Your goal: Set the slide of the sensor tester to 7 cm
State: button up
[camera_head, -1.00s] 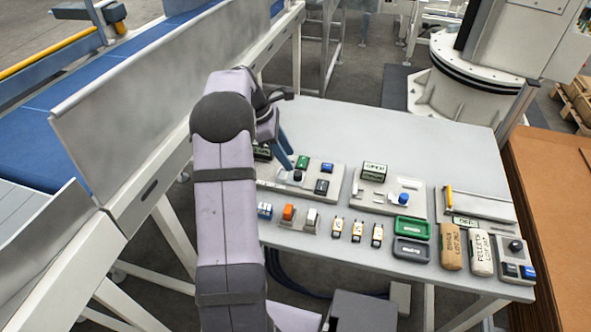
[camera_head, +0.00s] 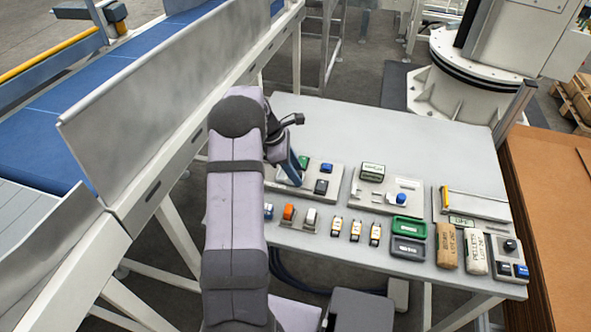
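My gripper (camera_head: 296,179) points down at the left panel, its blue-grey fingers near that panel's buttons. Whether its fingers are apart is too small to tell, and nothing shows held in it. No readable label marks the sensor tester. A grey panel (camera_head: 378,206) at the table's middle carries a small display (camera_head: 373,172), a blue knob (camera_head: 401,198) and small light parts. A flat pale unit (camera_head: 480,205) at the right has a yellow upright piece (camera_head: 446,197) at its left end and a green display (camera_head: 460,221). Scale marks are not legible.
The left panel (camera_head: 338,176) has green, blue and black buttons. The table's back (camera_head: 400,130) is clear.

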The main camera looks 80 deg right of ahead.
aim_at(281, 176)
grip_shut()
jog(key=shift+w, duration=2.35)
grip_release()
jog(key=shift+s, duration=0.1)
jog(key=shift+r, duration=0.1)
jog(key=b+v, duration=0.2)
jog(key=v, duration=0.5)
jog(key=shift+b, duration=0.35)
